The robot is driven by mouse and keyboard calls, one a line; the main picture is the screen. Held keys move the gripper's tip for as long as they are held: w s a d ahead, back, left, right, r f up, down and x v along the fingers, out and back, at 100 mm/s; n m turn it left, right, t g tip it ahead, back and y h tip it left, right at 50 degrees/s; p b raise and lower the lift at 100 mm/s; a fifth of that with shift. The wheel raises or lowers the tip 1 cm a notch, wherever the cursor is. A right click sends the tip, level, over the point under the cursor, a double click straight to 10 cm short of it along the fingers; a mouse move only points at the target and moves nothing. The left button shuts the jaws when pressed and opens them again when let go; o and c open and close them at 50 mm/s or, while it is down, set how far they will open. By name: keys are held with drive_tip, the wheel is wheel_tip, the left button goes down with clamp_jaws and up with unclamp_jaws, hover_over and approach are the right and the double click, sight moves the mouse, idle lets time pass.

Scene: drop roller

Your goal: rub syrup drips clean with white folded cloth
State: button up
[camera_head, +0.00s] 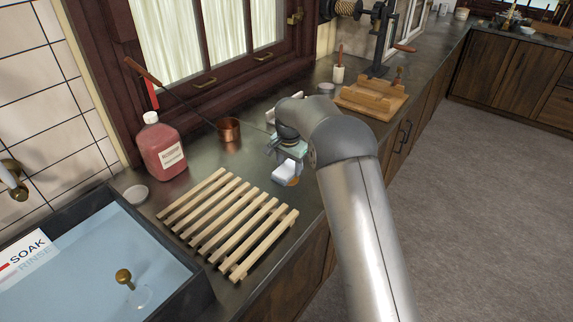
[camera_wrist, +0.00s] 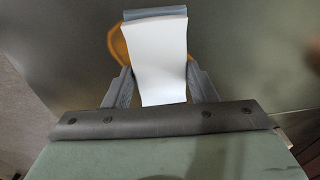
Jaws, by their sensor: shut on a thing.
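The white folded cloth (camera_wrist: 158,62) is between the two fingers of my gripper (camera_wrist: 160,88) in the wrist view, and the gripper is shut on it. In the head view the cloth (camera_head: 287,170) is at the counter surface, below my gripper (camera_head: 284,158). An orange-brown syrup patch (camera_wrist: 118,44) shows at the left edge of the cloth in the wrist view. It also shows at the cloth's lower right in the head view (camera_head: 293,182). The cloth covers part of the patch. I cannot tell whether the cloth presses on the counter.
A wooden slatted rack (camera_head: 228,222) lies left of my gripper. A copper pot (camera_head: 229,131) and a red bottle (camera_head: 163,148) stand behind. A sink (camera_head: 100,258) is at the lower left. A wooden-based device (camera_head: 371,98) stands farther along. The counter's front edge is close.

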sight(306, 181)
drive_tip(key=shift+s+d+b, duration=0.45)
drive_tip(key=shift+s+d, duration=0.25)
drive_tip(key=shift+d, duration=0.2)
drive_tip(key=shift+s+d+b, duration=0.5)
drive_tip(key=shift+s+d, duration=0.15)
drive_tip(key=shift+d, duration=0.3)
drive_tip(key=shift+s+d+b, duration=0.45)
drive_tip(key=shift+s+d, duration=0.25)
drive_tip(key=shift+d, duration=0.2)
drive_tip(key=shift+w+a+p, duration=1.1)
drive_tip(key=shift+w+a, duration=0.15)
drive_tip(key=shift+a, duration=0.45)
drive_tip(key=shift+w+a+p, duration=1.05)
drive_tip(key=shift+w+a, duration=0.15)
drive_tip(key=shift+a, duration=0.5)
drive_tip(key=shift+w+a+p, duration=1.1)
drive_tip(key=shift+w+a, duration=0.15)
drive_tip(key=shift+a, duration=0.45)
drive_tip(key=shift+s+d+f+b, duration=0.1)
drive_tip(key=shift+s+d+b, duration=0.45)
drive_tip(key=shift+d, duration=0.15)
drive_tip(key=shift+s+d+f+b, duration=0.1)
drive_tip(key=shift+s+d+b, duration=0.35)
drive_tip(key=shift+d, duration=0.2)
drive_tip(key=shift+s+d+r+b, duration=0.15)
drive_tip(key=shift+s+d+b, duration=0.35)
drive_tip(key=shift+d, duration=0.25)
drive_tip(key=shift+d, duration=0.1)
